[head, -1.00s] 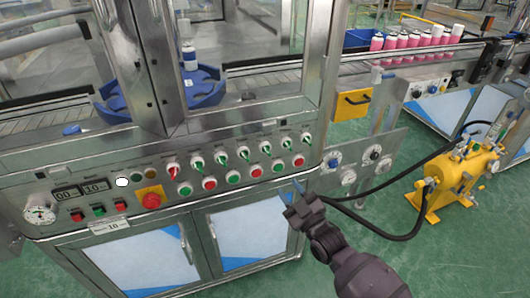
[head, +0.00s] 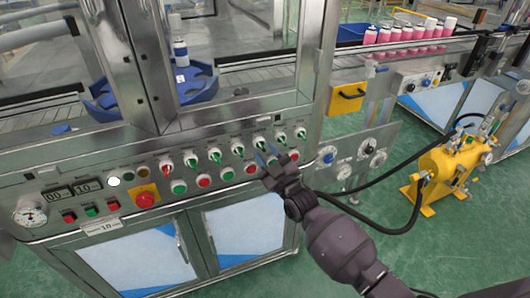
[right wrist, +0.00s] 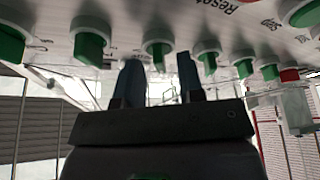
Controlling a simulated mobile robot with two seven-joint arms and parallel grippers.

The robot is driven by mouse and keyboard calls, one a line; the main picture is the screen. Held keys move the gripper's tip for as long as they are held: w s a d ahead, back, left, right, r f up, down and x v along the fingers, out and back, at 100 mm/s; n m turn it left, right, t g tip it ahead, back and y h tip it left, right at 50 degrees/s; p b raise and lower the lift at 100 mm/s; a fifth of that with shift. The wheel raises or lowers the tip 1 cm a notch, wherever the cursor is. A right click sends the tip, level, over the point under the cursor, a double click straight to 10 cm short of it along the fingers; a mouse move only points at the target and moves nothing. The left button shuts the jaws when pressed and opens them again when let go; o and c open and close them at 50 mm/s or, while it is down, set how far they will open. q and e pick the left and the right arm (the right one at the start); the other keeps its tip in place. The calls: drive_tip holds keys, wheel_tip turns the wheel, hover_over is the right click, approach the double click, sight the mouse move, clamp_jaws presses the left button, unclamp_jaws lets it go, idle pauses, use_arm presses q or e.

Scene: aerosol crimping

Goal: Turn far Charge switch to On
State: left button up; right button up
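A row of selector switches with white collars and red or green handles (head: 214,154) runs along the machine's front panel (head: 110,165). Their small labels are unreadable in the head view, so I cannot tell which is the far Charge switch. My right gripper (head: 266,158) is in front of the right part of the row, close to the panel, and hides part of it. In the right wrist view, the right gripper's two fingers (right wrist: 159,78) are apart, with a green-handled knob (right wrist: 158,52) beyond the gap between them. No grip on it shows. My left gripper is out of view.
Red and green push buttons (head: 179,187) sit just below the switches. A red stop button on a yellow plate (head: 145,198) and a gauge (head: 30,214) are at the left. A yellow pump (head: 447,168) with black hoses stands on the green floor at the right.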

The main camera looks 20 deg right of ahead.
drive_tip(key=shift+w+a+r, duration=0.1)
drive_tip(key=shift+w, duration=0.25)
clamp_jaws()
